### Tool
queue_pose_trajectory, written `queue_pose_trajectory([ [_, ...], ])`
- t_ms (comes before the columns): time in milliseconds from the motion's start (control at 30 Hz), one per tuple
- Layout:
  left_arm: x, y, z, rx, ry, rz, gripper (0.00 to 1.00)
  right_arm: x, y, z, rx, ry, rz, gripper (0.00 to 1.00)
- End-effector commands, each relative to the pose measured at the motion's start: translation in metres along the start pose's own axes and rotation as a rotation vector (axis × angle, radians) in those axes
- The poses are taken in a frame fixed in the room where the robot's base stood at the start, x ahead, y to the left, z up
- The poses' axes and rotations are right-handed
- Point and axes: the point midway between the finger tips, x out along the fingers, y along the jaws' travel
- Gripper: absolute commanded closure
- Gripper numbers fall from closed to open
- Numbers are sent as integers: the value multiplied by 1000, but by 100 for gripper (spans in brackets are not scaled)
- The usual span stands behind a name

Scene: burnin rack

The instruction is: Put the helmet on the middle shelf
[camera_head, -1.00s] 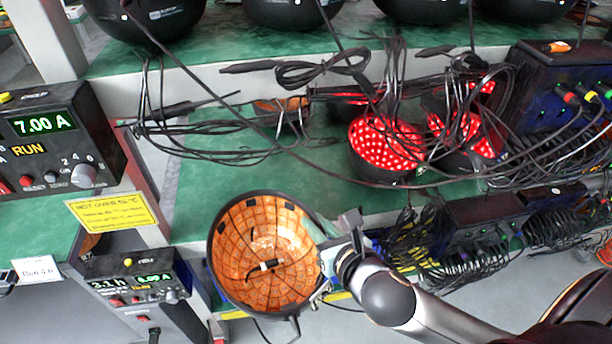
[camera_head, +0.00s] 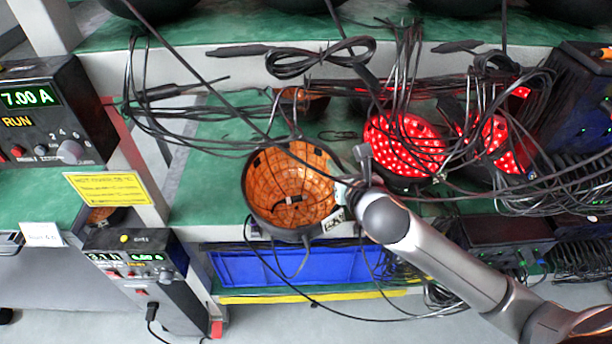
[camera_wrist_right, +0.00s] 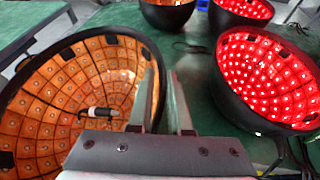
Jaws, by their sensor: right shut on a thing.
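The helmet (camera_head: 268,185), a black shell with an orange, grid-patterned inside, is held open side toward the head camera. My right gripper (camera_head: 345,190) is shut on its right rim. In the right wrist view the helmet (camera_wrist_right: 45,110) fills the left side, with the gripper fingers (camera_wrist_right: 163,95) at its rim. The helmet is in front of the green middle shelf (camera_head: 200,150) and overlaps its front edge in the head view; I cannot tell whether it touches the shelf. My left gripper is not in view.
Red-lit helmets (camera_head: 405,145) stand on the middle shelf to the right, with another orange one (camera_head: 300,98) behind. Loose black cables hang over the shelf. Power supplies (camera_head: 55,110) stand at left. A blue bin (camera_head: 300,266) is below. Free green surface shows left of the helmet.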

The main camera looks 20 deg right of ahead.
Motion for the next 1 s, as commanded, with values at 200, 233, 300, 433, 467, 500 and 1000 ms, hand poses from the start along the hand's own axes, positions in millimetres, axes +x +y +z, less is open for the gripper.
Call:
queue_pose_trajectory([
  [200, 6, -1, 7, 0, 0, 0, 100, 49, -22, 48, 30, -18, -56, 100],
  [233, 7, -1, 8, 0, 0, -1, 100, 54, -25, 55, 36, -19, -63, 100],
  [300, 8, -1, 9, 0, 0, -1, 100, 64, -33, 69, 50, -20, -80, 100],
  [433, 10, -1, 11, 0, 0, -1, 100, 77, -43, 92, 74, -22, -102, 100],
  [467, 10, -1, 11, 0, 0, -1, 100, 79, -45, 96, 78, -24, -106, 100],
  [500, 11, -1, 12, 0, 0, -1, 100, 81, -47, 100, 83, -23, -110, 100],
  [1000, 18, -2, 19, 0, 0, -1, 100, 108, -55, 51, 95, -21, -117, 100],
])
